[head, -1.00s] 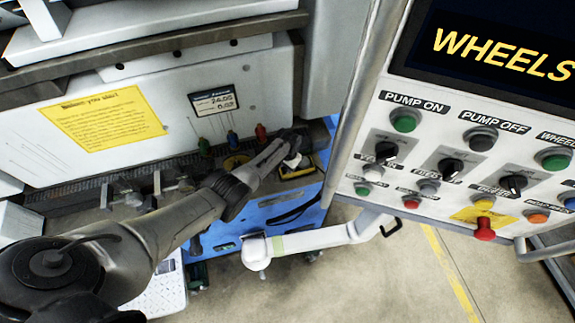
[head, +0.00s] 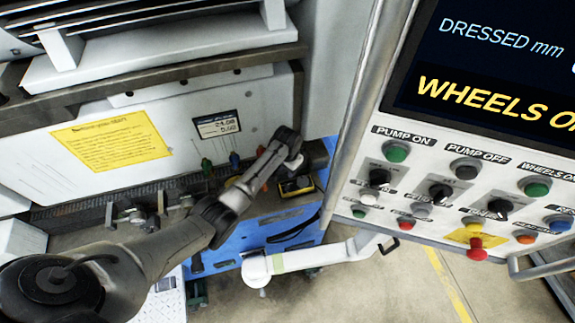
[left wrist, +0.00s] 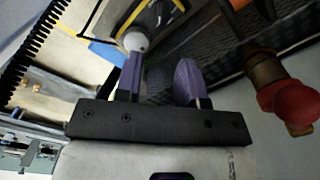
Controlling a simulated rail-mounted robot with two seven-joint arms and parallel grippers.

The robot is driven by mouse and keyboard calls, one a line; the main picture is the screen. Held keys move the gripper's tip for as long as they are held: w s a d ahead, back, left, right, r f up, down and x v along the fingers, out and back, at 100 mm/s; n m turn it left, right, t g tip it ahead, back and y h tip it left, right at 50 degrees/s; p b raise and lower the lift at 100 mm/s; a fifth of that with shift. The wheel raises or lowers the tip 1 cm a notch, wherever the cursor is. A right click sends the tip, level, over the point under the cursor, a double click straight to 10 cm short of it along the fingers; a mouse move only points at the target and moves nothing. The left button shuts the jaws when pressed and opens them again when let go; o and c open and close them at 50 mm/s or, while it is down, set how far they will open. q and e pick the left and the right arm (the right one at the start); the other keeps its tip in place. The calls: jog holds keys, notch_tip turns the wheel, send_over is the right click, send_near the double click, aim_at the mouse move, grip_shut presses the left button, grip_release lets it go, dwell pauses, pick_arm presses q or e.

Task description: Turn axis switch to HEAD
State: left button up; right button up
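The control panel (head: 400,222) on the right carries several black rotary switches (head: 440,194). Their small labels are too blurred to read, so I cannot tell which one is the axis switch. A small dark box with yellow edges (head: 297,186) sits on the blue cabinet; it also shows in the left wrist view (left wrist: 158,14), with a round grey knob (left wrist: 135,40) beside it. My left gripper (head: 293,163) is just above that box. In the left wrist view its two purple fingers (left wrist: 160,80) are apart with nothing between them, the left fingertip close to the grey knob. My right gripper is out of view.
Red (left wrist: 290,100), green and blue handles stand along the machine bed left of the box. A white jointed arm (head: 310,258) runs below the panel. A grey rail (head: 362,110) edges the panel. The panel's display (head: 490,70) reads "DRESSED mm" and "WHEELS".

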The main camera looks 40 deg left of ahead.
pick_arm(q)
jog(key=shift+r, duration=0.7)
jog(key=w+d+r+t+y, duration=0.1)
jog(key=w+r+t, duration=0.2)
jog(key=r, duration=0.5)
jog(key=w+d+r+t, duration=0.1)
jog(key=w+r+t, duration=0.1)
jog(key=r, duration=0.5)
jog(key=s+d+r+m+t, duration=0.1)
jog(key=s+d+r+t, duration=0.2)
jog(key=s+d+r, duration=0.4)
jog(key=s+d+f+m+p, duration=0.1)
jog(key=s+d+f, duration=0.15)
jog(key=s, duration=1.25)
jog(key=s+d+f+g, duration=0.1)
jog(key=s+f+g, duration=0.1)
jog(key=s+f, duration=0.3)
jog(key=s+d+f+g+h, duration=0.1)
jog(key=s+f, duration=0.5)
jog(key=s, duration=0.7)
jog(key=shift+g+p, duration=0.3)
jog(key=shift+g, duration=0.4)
jog(key=shift+s+d, duration=0.1)
